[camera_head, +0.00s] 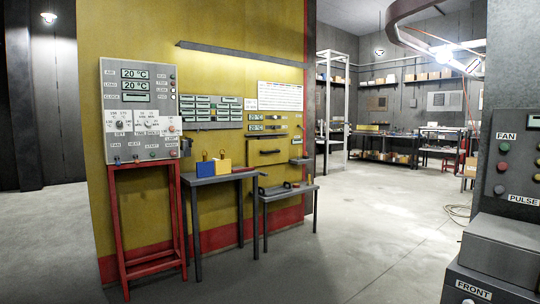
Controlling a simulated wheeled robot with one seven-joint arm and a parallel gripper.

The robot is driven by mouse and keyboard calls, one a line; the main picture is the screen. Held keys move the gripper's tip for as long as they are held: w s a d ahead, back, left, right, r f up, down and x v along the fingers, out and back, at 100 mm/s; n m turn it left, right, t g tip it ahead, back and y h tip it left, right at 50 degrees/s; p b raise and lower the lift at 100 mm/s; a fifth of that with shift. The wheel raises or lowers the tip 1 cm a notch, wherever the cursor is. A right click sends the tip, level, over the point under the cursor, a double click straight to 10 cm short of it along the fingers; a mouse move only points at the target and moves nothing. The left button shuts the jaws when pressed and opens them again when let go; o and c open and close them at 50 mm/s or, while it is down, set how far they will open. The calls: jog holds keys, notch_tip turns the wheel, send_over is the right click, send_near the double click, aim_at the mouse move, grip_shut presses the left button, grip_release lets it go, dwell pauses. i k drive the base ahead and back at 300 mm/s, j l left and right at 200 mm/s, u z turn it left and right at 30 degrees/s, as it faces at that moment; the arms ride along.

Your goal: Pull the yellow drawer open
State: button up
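A yellow drawer front (267,158) with a dark bar handle shows in the head view, in the yellow wall right of centre. It is framed by dark edges and looks flush with the wall, so it appears shut. The small tables in front stand below it. My gripper is not in view.
A grey control box (139,108) stands on a red stand (150,228) at left. A dark table (218,178) bears a blue and a yellow block; a lower table (287,191) stands beside it. Grey panels marked FAN (512,160) fill the right edge. The floor (375,215) between is clear.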

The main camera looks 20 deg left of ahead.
aim_at(261, 152)
jog(key=i+j+u, duration=0.35)
jog(key=i+u, duration=0.15)
jog(key=i, duration=0.25)
jog(key=i+u, duration=0.4)
jog(key=i, duration=3.95)
jog(key=i+z, duration=0.1)
jog(key=i, duration=0.45)
jog(key=i+j+z, duration=0.1)
jog(key=i, duration=0.45)
jog(key=i+j+z, duration=0.15)
jog(key=i, duration=0.35)
jog(key=i+j+z, duration=0.1)
jog(key=i+j, duration=0.15)
jog(key=i, duration=0.3)
